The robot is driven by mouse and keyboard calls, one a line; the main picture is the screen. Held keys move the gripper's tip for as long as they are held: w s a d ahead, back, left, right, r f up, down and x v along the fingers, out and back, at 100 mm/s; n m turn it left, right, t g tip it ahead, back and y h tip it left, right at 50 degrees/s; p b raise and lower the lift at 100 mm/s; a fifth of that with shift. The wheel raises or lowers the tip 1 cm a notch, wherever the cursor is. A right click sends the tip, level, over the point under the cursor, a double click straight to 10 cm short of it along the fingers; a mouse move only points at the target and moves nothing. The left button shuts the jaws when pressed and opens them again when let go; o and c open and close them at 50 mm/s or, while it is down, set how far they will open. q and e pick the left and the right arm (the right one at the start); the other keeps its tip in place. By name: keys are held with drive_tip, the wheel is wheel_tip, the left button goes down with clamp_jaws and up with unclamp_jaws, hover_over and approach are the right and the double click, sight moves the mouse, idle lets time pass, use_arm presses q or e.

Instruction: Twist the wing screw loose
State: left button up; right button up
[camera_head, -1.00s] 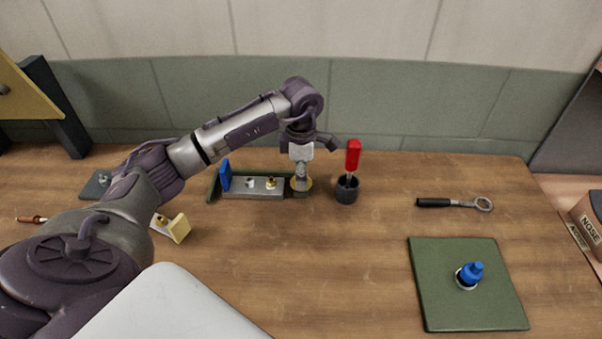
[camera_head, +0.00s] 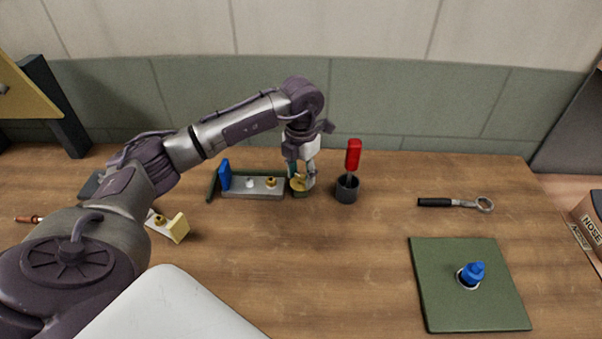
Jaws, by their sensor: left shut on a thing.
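My left gripper (camera_head: 302,178) points down at the right end of a grey metal plate (camera_head: 236,188) near the back of the table. It is shut on the wing screw, a brass-yellow round piece (camera_head: 299,186) mostly covered by the fingers. The plate carries a blue upright block (camera_head: 224,175) at its left end, a silver fitting (camera_head: 250,184) and a brass fitting (camera_head: 271,181). Details of the screw's wings are hidden by the fingers. My right gripper is not in view.
A dark cup (camera_head: 347,190) with a red-handled tool (camera_head: 353,155) stands just right of my left gripper. A ring wrench (camera_head: 455,203) lies farther right. A green mat (camera_head: 440,300) holds a blue knob (camera_head: 472,273). A yellow-ended bracket (camera_head: 178,228) lies front left. The middle front is clear.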

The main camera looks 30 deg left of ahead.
sight(301, 177)
use_arm(q)
drive_tip(key=n, duration=0.3)
drive_tip(key=shift+n, duration=0.3)
drive_tip(key=shift+w+r+n, duration=0.1)
drive_tip(key=shift+n, duration=1.8)
drive_tip(key=o, duration=1.1)
drive_tip(key=shift+o, duration=0.2)
wheel_tip(301, 177, up, 12)
